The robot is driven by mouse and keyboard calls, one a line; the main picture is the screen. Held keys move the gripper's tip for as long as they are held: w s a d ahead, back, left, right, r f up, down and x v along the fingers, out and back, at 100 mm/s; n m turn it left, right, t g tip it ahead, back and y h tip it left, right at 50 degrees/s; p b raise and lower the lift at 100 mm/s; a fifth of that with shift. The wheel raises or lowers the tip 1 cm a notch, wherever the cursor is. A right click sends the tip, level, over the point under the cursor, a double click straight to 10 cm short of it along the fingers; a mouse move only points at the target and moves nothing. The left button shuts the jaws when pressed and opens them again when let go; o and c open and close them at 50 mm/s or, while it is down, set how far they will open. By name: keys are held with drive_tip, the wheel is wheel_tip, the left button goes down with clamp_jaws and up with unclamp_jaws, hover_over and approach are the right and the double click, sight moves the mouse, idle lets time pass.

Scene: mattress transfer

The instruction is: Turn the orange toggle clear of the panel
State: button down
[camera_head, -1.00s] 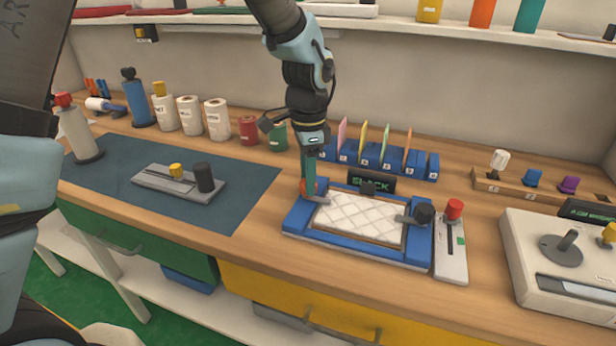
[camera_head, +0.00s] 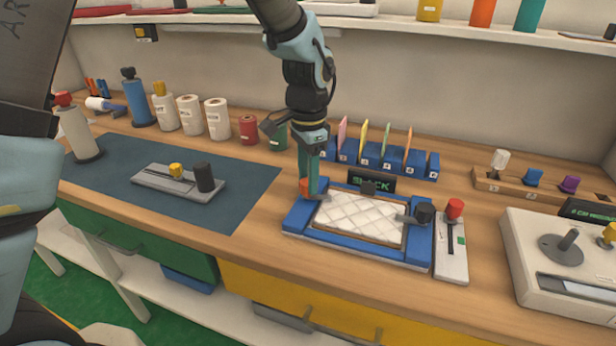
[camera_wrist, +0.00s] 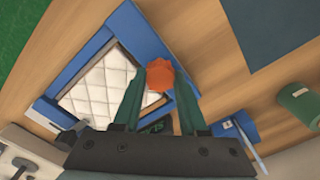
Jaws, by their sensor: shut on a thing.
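The orange toggle (camera_head: 304,187) stands at the left end of the blue frame (camera_head: 297,222). It also shows in the wrist view (camera_wrist: 160,77), between the fingertips. My gripper (camera_head: 311,186) points down at it from above and is shut on it; the fingers hide part of the toggle. The quilted white panel (camera_head: 355,218) lies flat inside the blue frame, and in the wrist view (camera_wrist: 98,82) it lies beside the fingers. A dark knob with a grey lever (camera_head: 424,212) sits at the frame's right end. Whether the toggle still overlaps the panel cannot be told.
A display reading "SLACK" (camera_head: 371,181) and a blue rack with coloured cards (camera_head: 375,158) stand behind the frame. A slider box with a red knob (camera_head: 451,250) stands close on the right. The dark mat (camera_head: 250,185) on the left has free room.

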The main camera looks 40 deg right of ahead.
drive_tip(key=n, duration=0.4)
drive_tip(key=shift+n, duration=0.3)
drive_tip(key=n, duration=0.3)
drive_tip(key=shift+n, duration=0.3)
drive_tip(key=n, duration=0.3)
drive_tip(key=shift+n, duration=0.3)
drive_tip(key=shift+n+p, duration=0.4)
drive_tip(key=shift+n, duration=1.3)
drive_tip(key=shift+c, duration=2.2)
unclamp_jaws()
wheel_tip(320, 180, up, 11)
drive_tip(key=b, duration=0.2)
